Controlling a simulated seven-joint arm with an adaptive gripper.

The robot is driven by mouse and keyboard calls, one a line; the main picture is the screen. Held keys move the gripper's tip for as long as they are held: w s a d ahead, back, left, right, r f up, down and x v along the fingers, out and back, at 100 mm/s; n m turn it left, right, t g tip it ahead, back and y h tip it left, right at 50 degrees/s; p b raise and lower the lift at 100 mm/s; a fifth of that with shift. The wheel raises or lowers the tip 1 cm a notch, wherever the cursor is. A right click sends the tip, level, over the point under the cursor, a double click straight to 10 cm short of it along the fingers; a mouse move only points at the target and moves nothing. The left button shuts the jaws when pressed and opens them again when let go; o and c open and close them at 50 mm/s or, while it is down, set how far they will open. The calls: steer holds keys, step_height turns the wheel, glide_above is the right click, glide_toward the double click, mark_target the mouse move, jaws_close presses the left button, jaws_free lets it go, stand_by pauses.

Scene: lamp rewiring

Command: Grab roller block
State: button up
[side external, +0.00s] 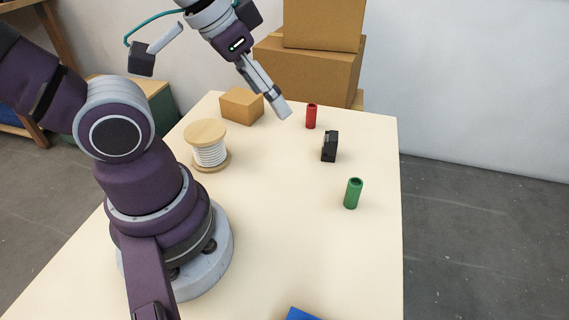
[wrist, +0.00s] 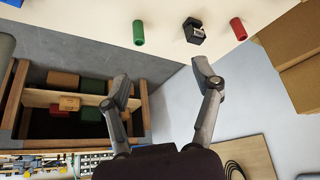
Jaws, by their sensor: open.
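The roller block appears to be the small black block (side external: 329,146) standing on the table between a red and a green cylinder. My gripper (side external: 280,107) is raised above the far part of the table, up and left of the block in the side view. In the wrist view its two fingers (wrist: 162,80) are spread apart with nothing between them, and the block is clear of them.
The red cylinder (side external: 311,116) stands behind the block and the green cylinder (side external: 353,193) in front. A wire spool (side external: 208,146) and a cardboard box (side external: 241,106) stand at left on the table (side external: 300,240). A blue thing (side external: 300,314) lies at the near edge. Large boxes (side external: 310,70) are behind.

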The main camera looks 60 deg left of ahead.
steer(key=n+g+y, duration=0.1)
steer(key=n+g, duration=0.3)
steer(key=n, duration=0.6)
glide_toward(331, 135)
steer(key=s+f, duration=0.1)
steer(key=f, duration=0.1)
steer(key=w+f, duration=0.1)
steer(key=f, duration=0.6)
steer(key=w+a+f, duration=0.1)
steer(key=f, duration=0.2)
steer(key=shift+w+a+f, duration=0.1)
steer(key=shift+w+f, duration=0.15)
steer(key=shift+w, duration=0.1)
jaws_close()
